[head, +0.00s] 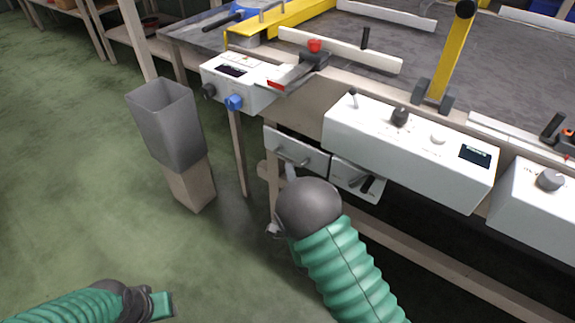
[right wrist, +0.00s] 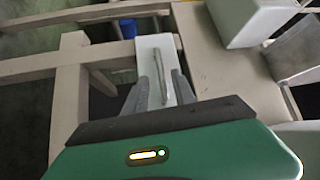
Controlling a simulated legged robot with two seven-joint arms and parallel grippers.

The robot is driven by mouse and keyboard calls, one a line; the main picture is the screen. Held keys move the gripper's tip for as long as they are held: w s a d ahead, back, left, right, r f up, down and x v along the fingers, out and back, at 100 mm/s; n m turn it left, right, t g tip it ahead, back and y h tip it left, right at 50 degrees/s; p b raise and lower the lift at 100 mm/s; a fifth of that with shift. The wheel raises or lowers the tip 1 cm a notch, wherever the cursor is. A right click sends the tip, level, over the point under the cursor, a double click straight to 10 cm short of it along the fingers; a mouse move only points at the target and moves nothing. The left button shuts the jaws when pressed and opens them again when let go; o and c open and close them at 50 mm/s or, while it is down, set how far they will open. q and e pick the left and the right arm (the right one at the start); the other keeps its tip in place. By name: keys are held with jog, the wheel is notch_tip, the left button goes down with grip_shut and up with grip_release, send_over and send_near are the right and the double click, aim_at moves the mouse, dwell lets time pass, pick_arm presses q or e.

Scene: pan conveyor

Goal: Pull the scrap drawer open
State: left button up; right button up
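Two pale drawer fronts sit under the bench in the head view: a left one (head: 311,160) with a bar handle (head: 293,157) and a right one (head: 345,170) with a dark handle. No label shows which is the scrap drawer. My right gripper (head: 274,230) is mostly hidden behind its own wrist, below the drawers. In the right wrist view, its two fingers (right wrist: 164,92) are apart, with a white drawer front (right wrist: 155,43) and its bar handle (right wrist: 159,70) between them in the picture; contact cannot be told. My left gripper (head: 150,303) is low at the left, away from the bench.
A grey open bin (head: 170,125) on a wooden post stands left of the drawers. White control boxes (head: 410,150) line the bench edge above. A wooden lower rail (head: 430,260) runs below the drawers. Green floor at the left is clear.

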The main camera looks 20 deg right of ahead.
aim_at(288, 160)
jog(key=w, duration=0.1)
jog(key=w+b, duration=0.1)
jog(key=w, duration=0.3)
jog(key=shift+d+r+b, duration=0.2)
jog(key=shift+d+b, duration=0.1)
jog(key=shift+d, duration=0.05)
jog(key=shift+w+r, duration=0.2)
jog(key=shift+w, duration=0.3)
jog(key=c, duration=0.7)
jog(key=shift+s+f, duration=0.1)
jog(key=shift+f, duration=0.05)
